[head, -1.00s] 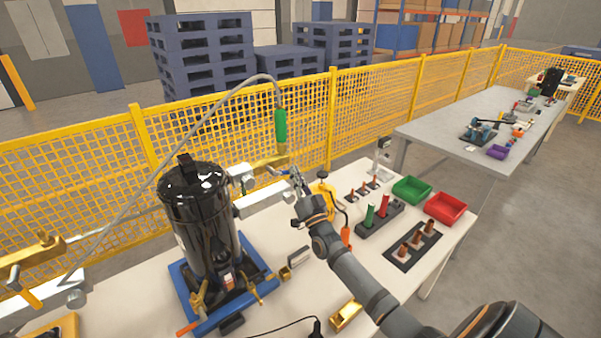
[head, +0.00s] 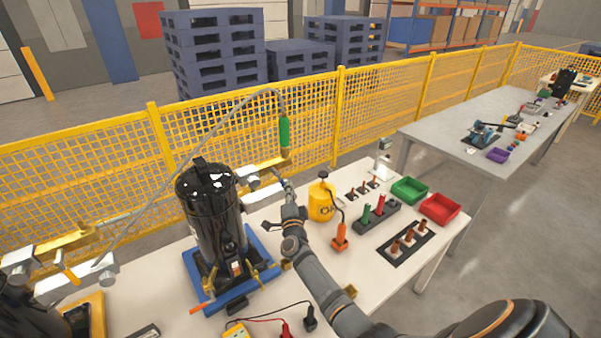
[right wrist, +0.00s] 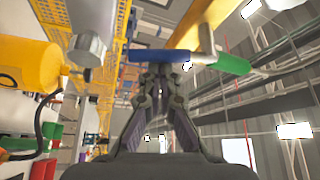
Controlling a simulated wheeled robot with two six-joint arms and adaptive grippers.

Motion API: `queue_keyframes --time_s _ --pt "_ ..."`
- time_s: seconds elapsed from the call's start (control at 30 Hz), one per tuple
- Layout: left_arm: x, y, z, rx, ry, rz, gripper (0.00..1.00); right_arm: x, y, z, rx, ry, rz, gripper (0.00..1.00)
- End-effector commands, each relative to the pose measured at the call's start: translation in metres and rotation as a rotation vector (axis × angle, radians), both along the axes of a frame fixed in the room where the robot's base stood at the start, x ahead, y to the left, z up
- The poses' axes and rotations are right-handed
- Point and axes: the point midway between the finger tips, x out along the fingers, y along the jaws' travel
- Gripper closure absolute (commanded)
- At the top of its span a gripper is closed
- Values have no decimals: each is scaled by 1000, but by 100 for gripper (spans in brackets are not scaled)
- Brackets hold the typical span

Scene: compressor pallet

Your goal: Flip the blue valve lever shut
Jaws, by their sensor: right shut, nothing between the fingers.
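The blue valve lever (right wrist: 160,56) lies crosswise just beyond my fingertips in the right wrist view, beside a brass bar (right wrist: 203,22). In the head view I cannot make it out clearly by the gripper. The brass bar runs behind the black compressor tank (head: 212,215), with a green hose grip (head: 284,132) above its right end. My right gripper (head: 286,187) is at the right end of the brass bar. Its fingers (right wrist: 160,75) are shut and hold nothing. Whether they touch the lever I cannot tell. My left gripper is out of view.
A yellow canister (head: 321,203) stands just right of my gripper, with an orange tool (head: 340,238) near it. Green (head: 409,191) and red (head: 440,208) bins sit farther right. A grey hose (head: 185,165) arches over the tank. A yellow mesh fence (head: 370,130) stands behind.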

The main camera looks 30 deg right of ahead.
Motion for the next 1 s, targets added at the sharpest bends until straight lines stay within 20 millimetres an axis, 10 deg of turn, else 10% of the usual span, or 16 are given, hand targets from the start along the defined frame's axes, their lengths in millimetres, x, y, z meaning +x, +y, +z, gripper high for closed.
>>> queue_keyframes --time_s 1.0 --pt "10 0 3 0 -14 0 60 1 17 -6 -4 3 2 100"
